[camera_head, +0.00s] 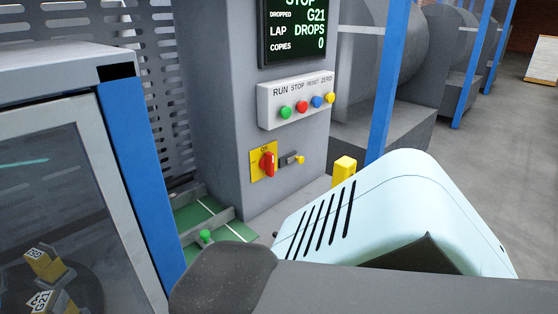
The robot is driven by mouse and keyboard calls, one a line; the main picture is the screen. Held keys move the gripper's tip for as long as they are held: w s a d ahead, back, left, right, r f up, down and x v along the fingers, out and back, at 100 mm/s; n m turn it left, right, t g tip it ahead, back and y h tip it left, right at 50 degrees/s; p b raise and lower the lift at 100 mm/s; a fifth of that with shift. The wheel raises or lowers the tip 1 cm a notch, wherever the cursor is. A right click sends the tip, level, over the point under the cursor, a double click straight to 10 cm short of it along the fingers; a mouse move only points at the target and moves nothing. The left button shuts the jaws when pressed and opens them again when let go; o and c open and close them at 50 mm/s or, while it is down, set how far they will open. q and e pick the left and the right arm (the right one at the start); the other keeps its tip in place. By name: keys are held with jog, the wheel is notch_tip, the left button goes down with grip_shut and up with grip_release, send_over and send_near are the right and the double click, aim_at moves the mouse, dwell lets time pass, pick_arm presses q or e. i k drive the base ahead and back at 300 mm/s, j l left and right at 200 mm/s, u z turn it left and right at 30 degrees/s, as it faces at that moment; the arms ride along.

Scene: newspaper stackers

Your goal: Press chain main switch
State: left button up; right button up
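The main switch (268,164) is a red rotary handle on a yellow plate, low on the front of a grey control cabinet (219,110). The word ON shows at the top of the plate, and the handle stands about upright. A small lever with a yellow tip (300,160) sits just right of the plate. Neither of my grippers is in view, so their fingers and their distance from the switch cannot be seen. Nothing covers the switch.
Above the switch is a button panel (295,98) with green, red, blue and yellow buttons, under a dark display (291,35). A blue-framed glazed machine (142,180) stands close at left. A yellow post (343,170) stands right of the cabinet. Open floor (490,150) lies at right.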

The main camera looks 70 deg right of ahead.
aim_at(267, 162)
jog(key=z, duration=2.2)
jog(key=k+l, duration=0.1)
jog(key=l, duration=0.3)
jog(key=l+u, duration=0.15)
jog(key=l, duration=0.3)
jog(key=k, duration=0.05)
